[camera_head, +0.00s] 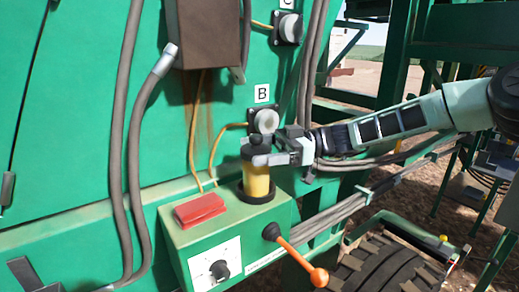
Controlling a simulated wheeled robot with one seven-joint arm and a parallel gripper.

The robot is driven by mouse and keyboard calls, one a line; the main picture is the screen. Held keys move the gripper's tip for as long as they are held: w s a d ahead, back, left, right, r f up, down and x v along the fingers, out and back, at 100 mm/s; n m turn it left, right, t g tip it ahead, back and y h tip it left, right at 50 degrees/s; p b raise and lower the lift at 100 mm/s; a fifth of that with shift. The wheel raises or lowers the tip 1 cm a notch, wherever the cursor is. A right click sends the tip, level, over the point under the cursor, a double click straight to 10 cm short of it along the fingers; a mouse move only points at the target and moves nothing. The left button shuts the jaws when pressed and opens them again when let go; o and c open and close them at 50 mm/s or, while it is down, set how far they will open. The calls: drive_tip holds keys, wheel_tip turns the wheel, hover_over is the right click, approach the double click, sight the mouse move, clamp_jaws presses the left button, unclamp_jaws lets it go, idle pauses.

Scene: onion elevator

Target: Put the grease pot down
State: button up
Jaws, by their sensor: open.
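The grease pot (257,181) is a yellow cylinder with a dark grey top. It stands upright in a black ring (243,195) on top of the green control box (224,229). My gripper (262,157) comes in from the right, with its open fingers at the upper part of the pot. The fingers partly hide the pot's top. I cannot tell whether a finger touches it.
A red block (199,209) lies on the box, left of the pot. An orange-tipped lever (295,256) and a black knob (220,269) are on its front. A round grey fitting (264,120) under label B is close behind. Hoses (133,150) hang at left.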

drive_tip(key=b+v, duration=0.4)
drive_tip(key=v, duration=0.8)
drive_tip(key=shift+b, duration=0.4)
drive_tip(key=shift+d, duration=0.1)
